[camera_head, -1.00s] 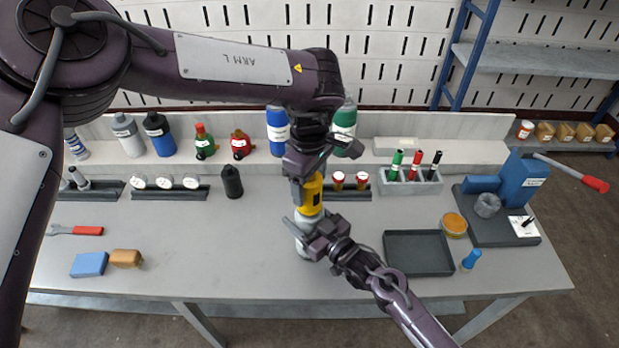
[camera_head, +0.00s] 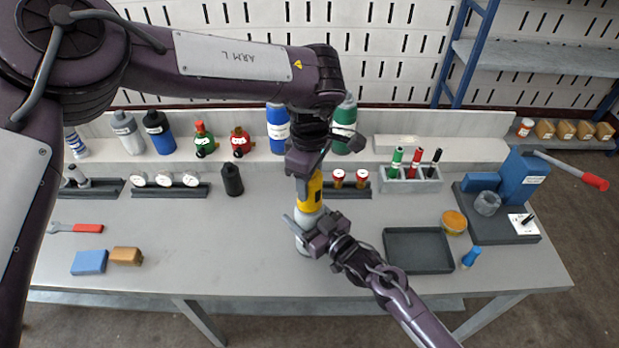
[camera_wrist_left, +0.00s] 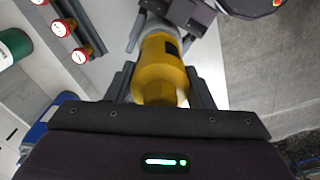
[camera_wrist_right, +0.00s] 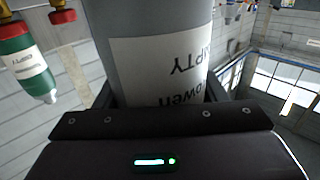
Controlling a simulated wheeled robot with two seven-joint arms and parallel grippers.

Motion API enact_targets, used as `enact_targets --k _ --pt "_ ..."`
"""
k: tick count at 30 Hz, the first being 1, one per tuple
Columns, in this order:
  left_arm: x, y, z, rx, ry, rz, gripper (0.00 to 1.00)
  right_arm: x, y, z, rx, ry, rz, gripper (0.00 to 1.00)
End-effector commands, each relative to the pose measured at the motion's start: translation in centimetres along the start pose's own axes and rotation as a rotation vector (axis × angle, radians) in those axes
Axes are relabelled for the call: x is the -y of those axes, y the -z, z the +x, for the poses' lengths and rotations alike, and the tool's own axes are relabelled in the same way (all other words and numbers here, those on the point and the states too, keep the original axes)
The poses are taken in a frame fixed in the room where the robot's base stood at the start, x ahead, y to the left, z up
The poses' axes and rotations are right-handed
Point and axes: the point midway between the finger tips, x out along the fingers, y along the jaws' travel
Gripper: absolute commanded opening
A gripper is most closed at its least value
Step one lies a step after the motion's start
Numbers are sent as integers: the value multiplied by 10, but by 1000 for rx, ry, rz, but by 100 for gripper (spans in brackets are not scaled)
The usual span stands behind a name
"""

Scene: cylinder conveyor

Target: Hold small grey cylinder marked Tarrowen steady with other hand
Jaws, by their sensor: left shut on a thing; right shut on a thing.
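The small grey cylinder (camera_head: 304,240) stands upright on the bench in the head view. A yellow fitting (camera_head: 310,192) sits on its top. My right gripper (camera_head: 318,236) is shut on the grey cylinder's body. The right wrist view shows the cylinder (camera_wrist_right: 150,30) close up, with a white label (camera_wrist_right: 160,72) reading "EMPTY" and a name ending in "owen". My left gripper (camera_head: 306,180) comes down from above and is shut on the yellow fitting, which also fills the middle of the left wrist view (camera_wrist_left: 160,65).
A dark tray (camera_head: 418,250) lies right of the cylinder. A rack of markers (camera_head: 410,180) and a blue press (camera_head: 522,182) stand further right. Red-topped valves (camera_head: 350,178) are close behind. A black cylinder (camera_head: 232,181) stands left.

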Motion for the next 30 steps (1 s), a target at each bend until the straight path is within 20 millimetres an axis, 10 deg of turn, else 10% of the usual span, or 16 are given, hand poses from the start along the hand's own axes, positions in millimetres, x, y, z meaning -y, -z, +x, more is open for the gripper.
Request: enact_targets --k 30 --pt "0 0 -1 1 0 -914 16 0 0 0 1 -1 0 37"
